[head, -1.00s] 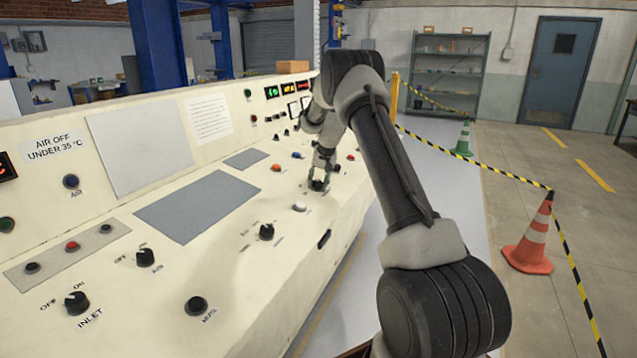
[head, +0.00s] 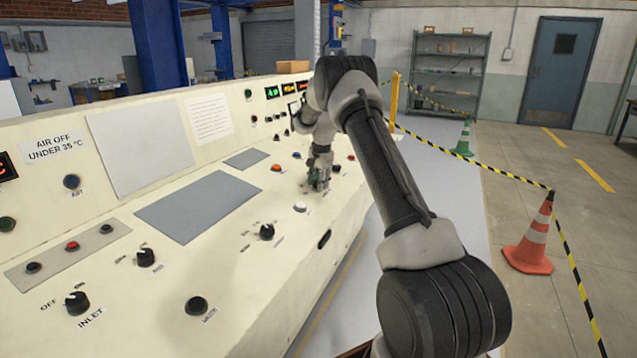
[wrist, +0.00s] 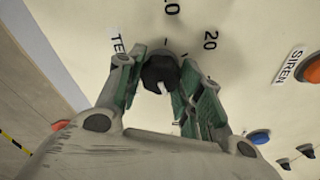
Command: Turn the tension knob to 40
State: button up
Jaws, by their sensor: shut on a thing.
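The tension knob (wrist: 160,72) is black and sits between my gripper's fingers in the wrist view. A label starting "TE" is beside it, partly covered by a finger. The numbers 10 and 20 are printed on the panel above and to the right of the knob. A white mark shows on the knob's lower side in that view; other numbers are hidden. My gripper (wrist: 160,85) is shut on the knob. In the head view my gripper (head: 318,184) is down at the sloped panel and hides the knob.
An orange SIREN button (wrist: 314,70) and a blue button (wrist: 258,137) are near the gripper. A white button (head: 301,207) and the black selector (head: 266,231) are nearer on the cream console. A green display (head: 273,92) seems to read 40. A traffic cone (head: 530,245) stands right.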

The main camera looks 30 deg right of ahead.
jog(key=shift+o, duration=0.2)
jog(key=shift+m, duration=0.3)
jog(key=shift+c, duration=0.2)
jog(key=o, duration=1)
jog(key=shift+o, duration=0.2)
jog(key=shift+r, duration=0.1)
jog(key=v, duration=1.1)
jog(key=shift+r, duration=0.4)
